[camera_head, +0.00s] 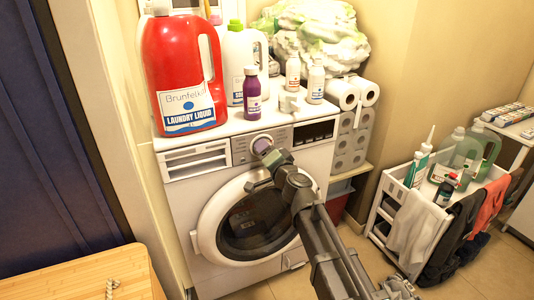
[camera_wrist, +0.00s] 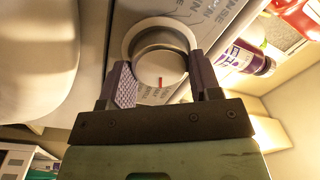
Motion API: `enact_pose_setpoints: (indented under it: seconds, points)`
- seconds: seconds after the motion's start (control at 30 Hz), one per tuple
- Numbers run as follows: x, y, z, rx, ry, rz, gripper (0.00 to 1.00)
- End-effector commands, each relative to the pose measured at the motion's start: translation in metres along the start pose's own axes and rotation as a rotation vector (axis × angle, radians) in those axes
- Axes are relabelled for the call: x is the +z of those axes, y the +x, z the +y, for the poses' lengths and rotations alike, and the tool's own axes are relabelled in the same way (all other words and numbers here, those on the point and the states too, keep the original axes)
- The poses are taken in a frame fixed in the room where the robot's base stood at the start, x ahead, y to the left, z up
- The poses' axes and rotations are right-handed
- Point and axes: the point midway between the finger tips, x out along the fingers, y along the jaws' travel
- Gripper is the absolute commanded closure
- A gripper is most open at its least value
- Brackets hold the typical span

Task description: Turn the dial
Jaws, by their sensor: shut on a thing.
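The dial (camera_wrist: 160,68) is a round, pale knob with a red mark, set in a ring on the washer's front panel. In the wrist view the two purple-grey fingers of my gripper (camera_wrist: 160,82) stand on either side of it, shut on it. In the head view my gripper (camera_head: 266,152) is at the control panel of the white washing machine (camera_head: 183,205), and the dial (camera_head: 262,143) is partly hidden by it. The red mark points toward the lower part of the wrist picture.
A red laundry liquid jug (camera_head: 180,55), a white jug (camera_head: 236,50), a purple bottle (camera_head: 252,90) and two small white bottles (camera_head: 316,82) stand on the washer above the panel. Paper rolls (camera_head: 345,92) are at its right. A white cart (camera_head: 388,190) with bottles stands farther right.

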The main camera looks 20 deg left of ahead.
Motion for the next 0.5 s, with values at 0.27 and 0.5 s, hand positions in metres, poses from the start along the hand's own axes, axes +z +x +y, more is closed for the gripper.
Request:
enact_pose_setpoints:
  seconds: [0.27,0.5]
  points:
    - [0.0004,-0.0002,-0.0004,0.003,0.259,0.015,0.66]
    - [0.0005,-0.0001,-0.0009,0.005,0.463,0.027,0.66]
